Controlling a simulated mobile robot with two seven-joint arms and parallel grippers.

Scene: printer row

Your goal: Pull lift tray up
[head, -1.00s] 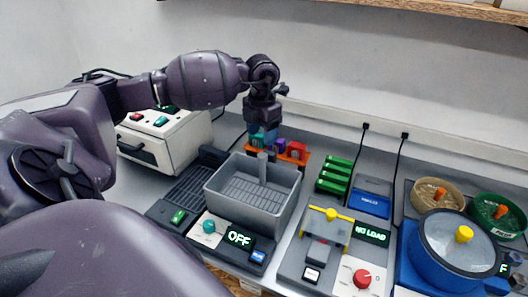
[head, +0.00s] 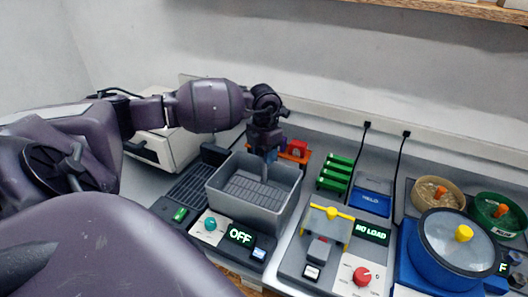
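The lift tray appears to be the grey, open-topped bin (head: 225,197) in the middle of the bench, with a slatted insert (head: 252,187) low inside it. A thin grey upright post (head: 264,174) rises from the insert at the back. My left gripper (head: 269,157) points down at the top of this post. Its fingertips overlap the post in the picture, and I cannot tell whether they touch it or are shut on it. My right gripper is not in view.
An orange rack with a red block (head: 299,147) stands behind the bin. A panel reading OFF (head: 240,236) lies in front. A yellow-handled press (head: 331,213) and a blue pot (head: 450,255) stand to the right. A white machine (head: 165,149) is at the left.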

